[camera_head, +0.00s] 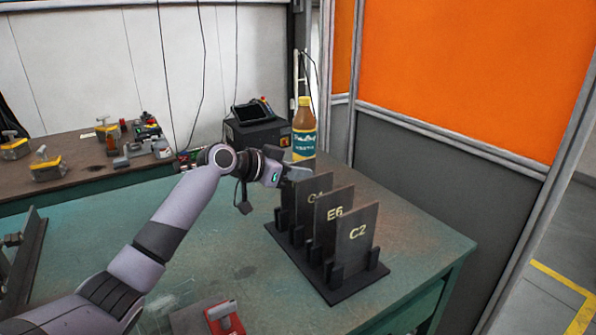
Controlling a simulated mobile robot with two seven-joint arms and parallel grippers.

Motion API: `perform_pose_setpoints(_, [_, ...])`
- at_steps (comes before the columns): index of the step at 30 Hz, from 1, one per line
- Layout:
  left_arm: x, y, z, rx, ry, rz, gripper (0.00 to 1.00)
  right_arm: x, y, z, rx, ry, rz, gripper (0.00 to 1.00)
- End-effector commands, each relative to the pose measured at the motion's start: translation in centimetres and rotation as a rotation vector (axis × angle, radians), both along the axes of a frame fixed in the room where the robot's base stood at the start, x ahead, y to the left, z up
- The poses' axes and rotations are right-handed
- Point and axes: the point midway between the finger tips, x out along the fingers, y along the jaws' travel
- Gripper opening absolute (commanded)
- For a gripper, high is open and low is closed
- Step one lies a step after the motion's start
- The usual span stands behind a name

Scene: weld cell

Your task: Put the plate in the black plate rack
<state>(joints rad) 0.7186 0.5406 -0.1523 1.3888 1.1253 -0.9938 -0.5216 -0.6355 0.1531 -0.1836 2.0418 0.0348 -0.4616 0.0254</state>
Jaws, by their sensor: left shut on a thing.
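The black plate rack (347,289) stands on the green table. Three dark grey upright plates show in it: one marked C2 (357,237) at the near end, one marked E6 (326,224) in the middle, and one at the far end whose mark starts with G (304,204). The far plate is partly hidden by the E6 plate. My left gripper (291,173) is at the top edge of the far plate and is shut on it. The fingertips are small here, and I cannot tell whether this plate's lower edge is fully seated. My right gripper is not in view.
A brown bottle (304,130) stands behind the rack, close to my left gripper. A dark box with a screen (257,130) is at the back. A red tool (225,318) lies at the table's front. The table (245,285) left of the rack is mostly clear.

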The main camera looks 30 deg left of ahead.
Motion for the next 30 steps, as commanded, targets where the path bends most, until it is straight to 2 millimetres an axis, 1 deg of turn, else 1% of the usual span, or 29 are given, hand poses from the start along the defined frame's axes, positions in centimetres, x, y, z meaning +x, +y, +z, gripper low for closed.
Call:
perform_pose_setpoints(1, [0.05, 0.01, 0.32, -0.003, -0.008, 0.001, 0.00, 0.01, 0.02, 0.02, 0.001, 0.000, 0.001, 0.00])
perform_pose_setpoints(9, [0.04, 0.01, 0.34, -0.002, -0.008, 0.000, 0.00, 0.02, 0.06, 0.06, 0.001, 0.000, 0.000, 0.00])
perform_pose_setpoints(26, [0.04, 0.01, -0.15, -0.002, -0.008, 0.000, 0.00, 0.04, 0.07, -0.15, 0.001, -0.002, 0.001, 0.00])
perform_pose_setpoints(27, [0.04, 0.01, -0.13, -0.002, -0.008, 0.000, 0.17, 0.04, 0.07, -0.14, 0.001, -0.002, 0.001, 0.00])
perform_pose_setpoints(29, [0.04, 0.01, -0.15, -0.002, -0.007, 0.000, 0.37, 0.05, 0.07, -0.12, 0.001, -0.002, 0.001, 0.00])
perform_pose_setpoints(30, [0.03, 0.01, -0.18, -0.001, -0.006, 0.000, 0.41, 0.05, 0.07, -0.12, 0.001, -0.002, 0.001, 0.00])
